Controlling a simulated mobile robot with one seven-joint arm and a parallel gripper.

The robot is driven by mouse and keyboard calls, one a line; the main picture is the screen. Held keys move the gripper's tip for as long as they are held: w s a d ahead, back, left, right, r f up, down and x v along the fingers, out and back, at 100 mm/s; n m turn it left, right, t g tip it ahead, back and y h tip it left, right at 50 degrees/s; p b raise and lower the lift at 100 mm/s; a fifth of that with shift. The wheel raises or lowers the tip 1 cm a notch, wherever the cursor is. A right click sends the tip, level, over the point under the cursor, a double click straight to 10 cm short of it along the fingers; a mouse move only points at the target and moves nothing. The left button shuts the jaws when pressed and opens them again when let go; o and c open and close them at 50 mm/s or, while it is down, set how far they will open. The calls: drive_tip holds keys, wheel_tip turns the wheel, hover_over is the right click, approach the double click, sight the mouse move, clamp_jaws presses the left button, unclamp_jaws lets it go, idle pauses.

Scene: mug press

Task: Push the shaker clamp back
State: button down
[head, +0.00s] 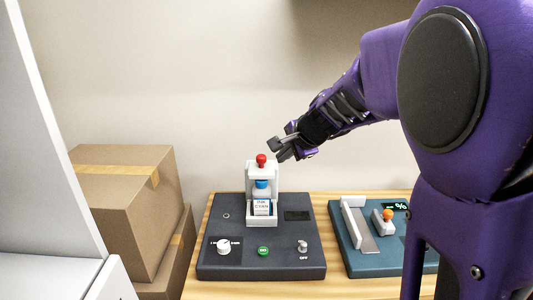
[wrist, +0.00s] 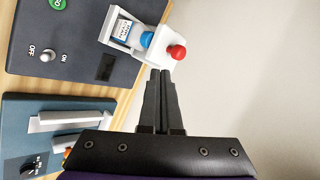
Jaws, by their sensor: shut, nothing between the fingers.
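The shaker (head: 235,265) is a dark box on the wooden table, with a white clamp (head: 265,170) standing on it. The clamp has a red knob (head: 261,160) on top and also shows in the wrist view (wrist: 165,60). A bottle with a blue cap (head: 262,184) and a white label stands in the clamp. My gripper (head: 276,150) is shut and empty, just right of the red knob in the head view. In the wrist view its fingertips (wrist: 160,72) are close to the clamp and knob; I cannot tell whether they touch.
The shaker's front has a white dial (head: 224,247), a green button (head: 263,251) and a toggle switch (head: 302,246). A blue-green device (head: 365,262) with an orange knob (head: 388,215) sits to the right. Cardboard boxes (head: 120,200) stand at left. A wall is behind.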

sight(263, 162)
drive_tip(key=shift+w+a+f, duration=0.6)
drive_tip(key=shift+w+f, duration=0.2)
drive_tip(key=shift+w, duration=0.4)
drive_tip(key=shift+w+a+f, duration=0.65)
drive_tip(key=shift+w+f, duration=0.15)
drive_tip(key=shift+w, duration=0.4)
drive_tip(key=shift+w+a+f, duration=0.6)
drive_tip(key=shift+w+f, duration=0.2)
drive_tip(key=shift+w, duration=0.4)
drive_tip(key=w+p, duration=0.1)
drive_tip(key=w, duration=0.5)
drive_tip(key=shift+w, duration=0.15)
